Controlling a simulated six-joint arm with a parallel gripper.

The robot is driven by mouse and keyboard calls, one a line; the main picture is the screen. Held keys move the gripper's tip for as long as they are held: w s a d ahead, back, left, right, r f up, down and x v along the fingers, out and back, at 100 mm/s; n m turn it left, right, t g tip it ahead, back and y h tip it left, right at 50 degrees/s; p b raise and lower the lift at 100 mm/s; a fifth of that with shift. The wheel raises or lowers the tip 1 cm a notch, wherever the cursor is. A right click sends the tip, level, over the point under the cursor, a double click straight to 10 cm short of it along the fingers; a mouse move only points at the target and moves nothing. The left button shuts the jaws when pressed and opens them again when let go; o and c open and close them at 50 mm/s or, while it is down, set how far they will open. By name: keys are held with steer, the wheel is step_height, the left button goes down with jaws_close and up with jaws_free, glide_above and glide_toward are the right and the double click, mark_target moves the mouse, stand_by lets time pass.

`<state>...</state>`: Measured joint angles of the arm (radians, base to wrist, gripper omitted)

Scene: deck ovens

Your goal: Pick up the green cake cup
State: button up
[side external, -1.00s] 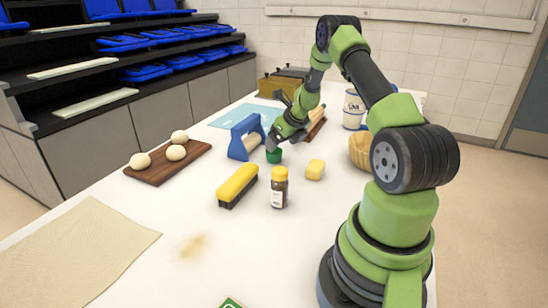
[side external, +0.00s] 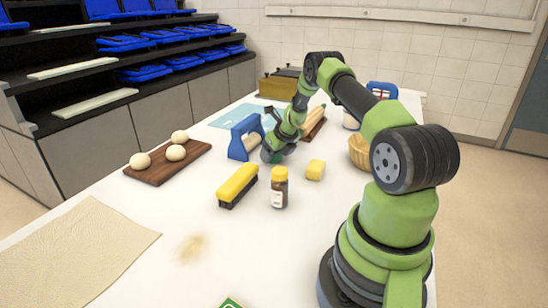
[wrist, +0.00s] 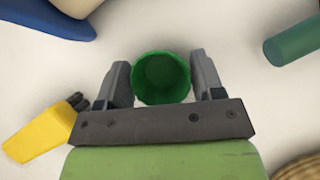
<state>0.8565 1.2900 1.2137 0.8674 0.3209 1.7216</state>
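The green cake cup (wrist: 162,78) stands on the white table and is seen from above in the wrist view, with its round opening toward the camera. My gripper (wrist: 162,80) is open, with one finger on each side of the cup. A narrow gap shows between the cup and each finger, the left one slightly wider or similar. In the side view my gripper (side external: 272,155) is low at the table and hides most of the cup (side external: 275,158).
A wooden board (side external: 165,175) with dough balls lies left.

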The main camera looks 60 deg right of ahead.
steer(key=c, duration=0.5)
